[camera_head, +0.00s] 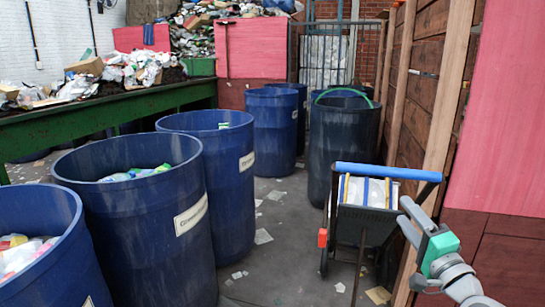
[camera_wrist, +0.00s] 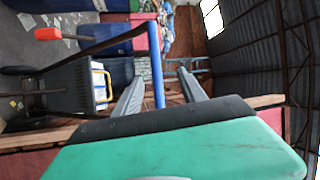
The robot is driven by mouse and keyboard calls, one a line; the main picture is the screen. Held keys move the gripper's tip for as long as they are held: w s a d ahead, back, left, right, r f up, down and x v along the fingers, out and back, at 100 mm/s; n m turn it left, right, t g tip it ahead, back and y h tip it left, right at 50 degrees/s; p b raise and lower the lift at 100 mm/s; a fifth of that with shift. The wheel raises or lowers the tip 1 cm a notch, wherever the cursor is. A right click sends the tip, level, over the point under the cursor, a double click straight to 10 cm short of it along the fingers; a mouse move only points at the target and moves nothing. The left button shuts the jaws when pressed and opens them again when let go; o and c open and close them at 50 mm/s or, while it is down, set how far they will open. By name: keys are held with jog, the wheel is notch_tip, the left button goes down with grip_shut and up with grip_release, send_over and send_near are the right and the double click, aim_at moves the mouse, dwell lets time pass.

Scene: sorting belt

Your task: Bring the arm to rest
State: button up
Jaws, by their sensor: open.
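My gripper (camera_head: 402,213) is at the lower right of the head view, with a green body behind grey fingers. The wrist view shows its two fingers (camera_wrist: 160,84) apart, with nothing held. A dark cart (camera_head: 362,225) with a blue handle bar (camera_head: 385,171) stands just beyond it. In the wrist view the blue bar (camera_wrist: 157,65) appears in the gap between the fingers. In the head view the gripper is below and in front of the bar's right end. I cannot tell whether they touch.
A wooden wall (camera_head: 415,110) and a pink panel (camera_head: 515,110) are close on the right. Several blue bins (camera_head: 140,235) line the left, beside a green-framed belt (camera_head: 80,118) heaped with waste. A darker bin (camera_head: 340,140) stands behind the cart. Littered floor (camera_head: 265,262) is open between.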

jog(key=s+a+f+n+g+p, duration=0.1)
jog(key=s+a+n+g+p, duration=0.1)
jog(key=a+n+g+p, duration=0.95)
jog(key=s+a+r+n+g+h+p, duration=0.1)
jog(key=s+a+g+p, duration=0.1)
jog(key=s+p, duration=0.4)
jog(key=s+a+r+n+g+h+p, duration=0.1)
jog(key=s+a+g+h+p, duration=0.1)
jog(key=s+p, duration=0.4)
jog(key=s+g, duration=0.1)
jog(key=s, duration=0.4)
jog(key=shift+r+h, duration=0.2)
jog(key=shift+h, duration=0.1)
jog(key=shift+a+g, duration=0.1)
jog(key=shift+g, duration=0.15)
